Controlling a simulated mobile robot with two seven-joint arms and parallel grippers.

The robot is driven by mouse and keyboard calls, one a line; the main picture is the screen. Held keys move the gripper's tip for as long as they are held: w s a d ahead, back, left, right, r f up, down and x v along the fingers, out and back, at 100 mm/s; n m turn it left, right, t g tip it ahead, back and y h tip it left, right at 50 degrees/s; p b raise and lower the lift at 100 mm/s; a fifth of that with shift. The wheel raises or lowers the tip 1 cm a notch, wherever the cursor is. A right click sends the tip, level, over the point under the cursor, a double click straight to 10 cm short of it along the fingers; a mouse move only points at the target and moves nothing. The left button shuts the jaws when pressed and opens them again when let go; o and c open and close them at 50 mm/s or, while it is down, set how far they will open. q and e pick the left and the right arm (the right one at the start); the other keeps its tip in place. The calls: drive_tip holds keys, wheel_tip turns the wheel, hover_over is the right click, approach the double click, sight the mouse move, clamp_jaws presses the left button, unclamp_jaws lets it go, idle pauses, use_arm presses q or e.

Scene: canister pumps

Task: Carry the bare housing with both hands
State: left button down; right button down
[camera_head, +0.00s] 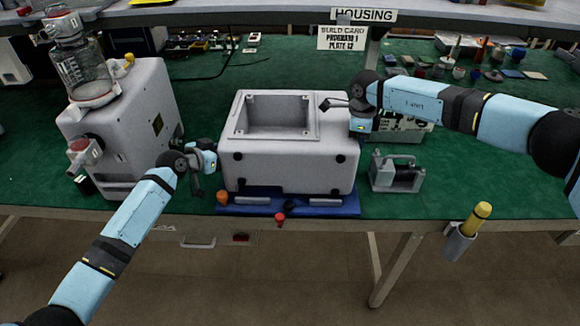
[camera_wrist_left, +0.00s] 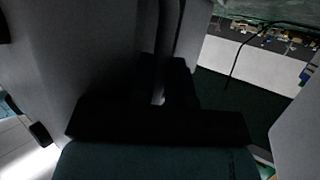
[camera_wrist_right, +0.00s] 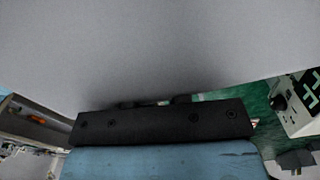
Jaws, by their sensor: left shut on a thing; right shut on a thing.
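The bare housing (camera_head: 290,162) is a light grey box with an open rectangular cavity in its top and dark round spots on its front. It is upright over a blue plate (camera_head: 345,206) at the table's front edge; I cannot tell whether it touches the plate. My left gripper (camera_head: 213,168) is shut on the housing's left side. In the left wrist view the fingers are dark and grey walls (camera_wrist_left: 85,55) surround them. My right gripper (camera_head: 336,105) is shut on the housing's upper right side. Its grey surface (camera_wrist_right: 160,50) fills most of the right wrist view, hiding the fingertips.
An assembled grey pump (camera_head: 125,125) with a clear canister (camera_head: 82,75) stands left. A small metal motor part (camera_head: 397,174) stands close right of the housing. An orange knob (camera_head: 222,198) is at the plate's left. A yellow-handled tool (camera_head: 480,212) hangs at the front edge.

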use_arm(q)
drive_tip(key=shift+d+f+b, duration=0.25)
drive_tip(key=shift+f+b, duration=0.4)
use_arm(e)
drive_tip(key=shift+a+f, duration=0.3)
drive_tip(key=shift+f, duration=0.3)
use_arm(q)
drive_tip(key=c, duration=1.1)
unclamp_jaws()
use_arm(e)
drive_tip(key=c, duration=1.1)
unclamp_jaws()
drive_tip(key=shift+s, duration=0.1)
use_arm(q)
drive_tip(key=shift+a, duration=0.1)
drive_tip(key=shift+s, duration=0.1)
use_arm(e)
drive_tip(key=shift+d, duration=0.1)
drive_tip(key=shift+d, duration=0.2)
use_arm(q)
drive_tip(key=v, duration=1.2)
drive_tip(key=shift+a+f, duration=0.2)
use_arm(e)
wheel_tip(320, 180, up, 12)
drive_tip(key=shift+s, duration=0.1)
